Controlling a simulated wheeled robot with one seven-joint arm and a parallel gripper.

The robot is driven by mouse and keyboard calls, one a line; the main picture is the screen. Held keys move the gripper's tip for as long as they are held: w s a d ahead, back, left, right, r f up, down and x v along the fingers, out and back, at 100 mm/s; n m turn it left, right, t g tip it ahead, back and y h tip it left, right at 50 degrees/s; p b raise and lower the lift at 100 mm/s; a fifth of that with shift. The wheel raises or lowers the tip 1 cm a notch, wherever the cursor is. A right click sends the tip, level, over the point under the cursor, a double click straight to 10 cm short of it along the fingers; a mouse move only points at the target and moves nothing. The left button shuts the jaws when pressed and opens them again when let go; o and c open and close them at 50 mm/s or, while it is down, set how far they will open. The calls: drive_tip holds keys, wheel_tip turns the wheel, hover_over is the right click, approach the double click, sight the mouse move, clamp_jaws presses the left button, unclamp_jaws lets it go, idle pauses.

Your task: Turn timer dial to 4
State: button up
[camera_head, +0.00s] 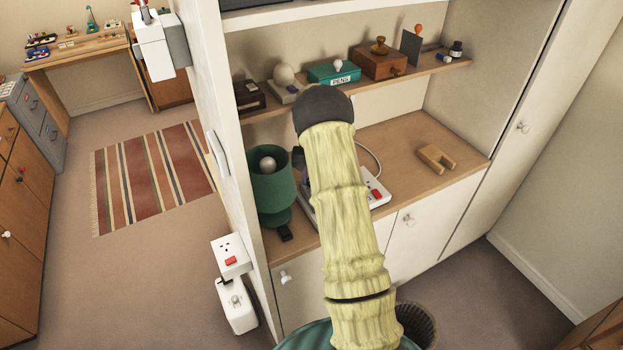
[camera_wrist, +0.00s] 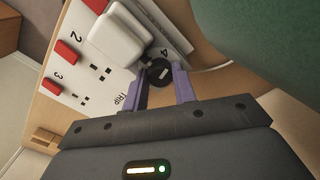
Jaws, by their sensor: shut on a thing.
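In the wrist view, a small dark round dial (camera_wrist: 157,74) with a pale mark sits beside a white plug-in block (camera_wrist: 120,36), with a printed 4 close by. My gripper (camera_wrist: 162,70) has its two purple fingers on either side of the dial and is shut on it. The white socket strip (camera_wrist: 70,80) carries red switches, the numbers 2 and 3 and the word TRIP. In the head view, part of the strip (camera_head: 375,187) shows on the desk shelf; my arm hides the dial and the fingers.
A green lamp (camera_head: 272,185) stands left of my arm, and its green shade (camera_wrist: 255,35) is close in the wrist view. A wooden U-shaped block (camera_head: 436,158) lies to the right. A shelf (camera_head: 440,65) with boxes is above. The desk's right part is mostly clear.

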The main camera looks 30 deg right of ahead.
drive_tip(key=shift+m, duration=0.6)
drive_tip(key=o, duration=0.7)
drive_tip(key=shift+o, duration=0.2)
drive_tip(key=shift+a, duration=0.1)
drive_tip(key=shift+s, duration=0.1)
drive_tip(key=shift+r, duration=0.1)
drive_tip(key=shift+r, duration=0.25)
wheel_tip(320, 180, up, 17)
drive_tip(key=b, duration=0.3)
